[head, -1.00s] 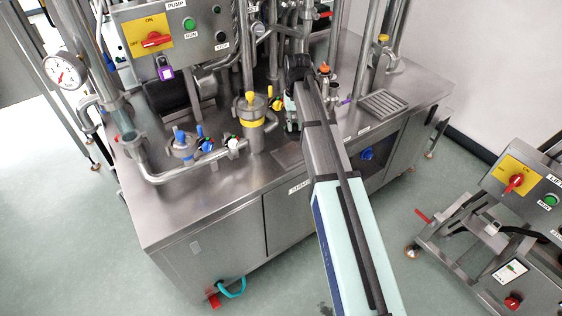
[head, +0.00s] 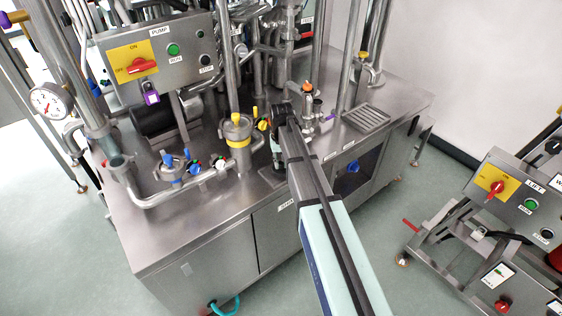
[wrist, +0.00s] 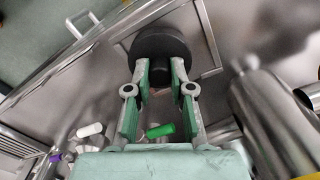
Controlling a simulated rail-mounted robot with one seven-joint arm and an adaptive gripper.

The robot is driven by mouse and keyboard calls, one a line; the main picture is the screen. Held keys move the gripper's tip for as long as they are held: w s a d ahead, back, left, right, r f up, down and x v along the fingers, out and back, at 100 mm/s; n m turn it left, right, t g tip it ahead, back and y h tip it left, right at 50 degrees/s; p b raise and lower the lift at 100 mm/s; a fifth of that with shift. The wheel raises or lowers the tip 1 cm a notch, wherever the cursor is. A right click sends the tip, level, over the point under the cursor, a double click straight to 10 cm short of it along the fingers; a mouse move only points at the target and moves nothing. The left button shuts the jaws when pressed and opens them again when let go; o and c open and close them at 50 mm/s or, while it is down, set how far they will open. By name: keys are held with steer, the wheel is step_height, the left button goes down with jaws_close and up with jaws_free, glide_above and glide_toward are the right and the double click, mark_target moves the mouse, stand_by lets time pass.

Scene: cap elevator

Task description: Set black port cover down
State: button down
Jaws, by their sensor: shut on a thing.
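In the wrist view my gripper (wrist: 160,74) has its two green-padded fingers closed on the narrower dark part of the black port cover (wrist: 161,38). The cover's wide round disc lies beyond the fingertips, over steel with a rectangular outline around it. I cannot tell whether the cover touches the steel. In the head view my arm reaches over the bench (head: 190,225), with its end right of the yellow-collared canister (head: 237,141). The fingers and cover cannot be made out clearly there.
Blue-handled fittings (head: 174,165) stand at the bench's left. A slotted drain grate (head: 366,118) lies at its right. An orange-topped fitting (head: 307,98) stands just behind my arm's end. In the wrist view a steel cylinder (wrist: 275,115) is close on the right.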

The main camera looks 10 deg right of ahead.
mark_target(281, 163)
steer(key=shift+f, duration=0.3)
steer(key=c, duration=1)
jaws_free()
step_height(281, 163, up, 13)
steer(key=b, duration=0.3)
steer(key=shift+f, duration=0.15)
steer(key=shift+a, duration=0.1)
